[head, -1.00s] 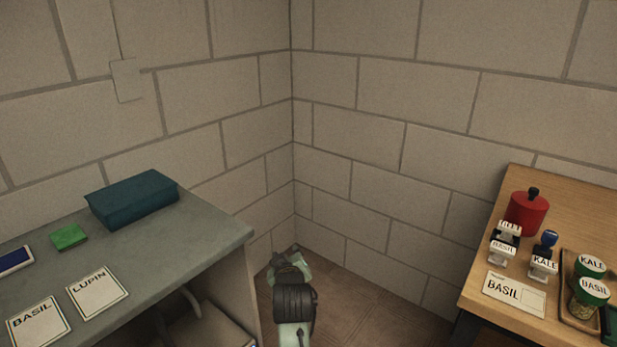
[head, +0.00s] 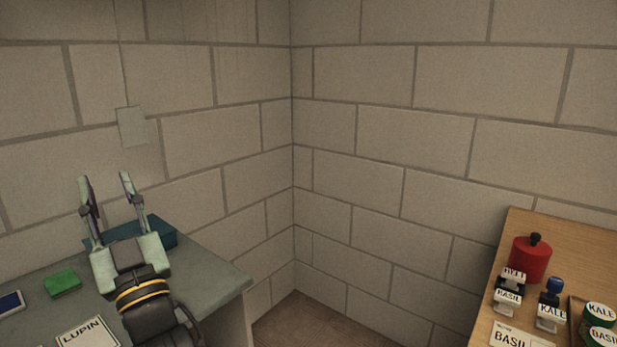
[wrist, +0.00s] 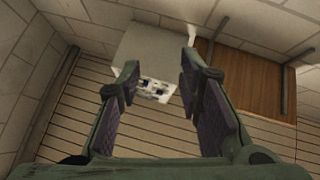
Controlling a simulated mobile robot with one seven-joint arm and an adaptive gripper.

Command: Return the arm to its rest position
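My gripper (head: 106,185) is raised over the left grey table (head: 215,272) in the head view, with its two fingers pointing up and spread apart. Nothing is between them. It partly covers the dark teal box (head: 158,231) behind it. In the wrist view my gripper (wrist: 160,75) also shows open and empty, with both fingers apart over a distant view of floor and walls.
A green block (head: 62,283), a blue pad (head: 10,301) and a LUPIN card (head: 88,334) lie on the grey table. The wooden table (head: 570,245) at right holds a red pot (head: 531,259), stamps and lidded jars. Floor shows between the tables.

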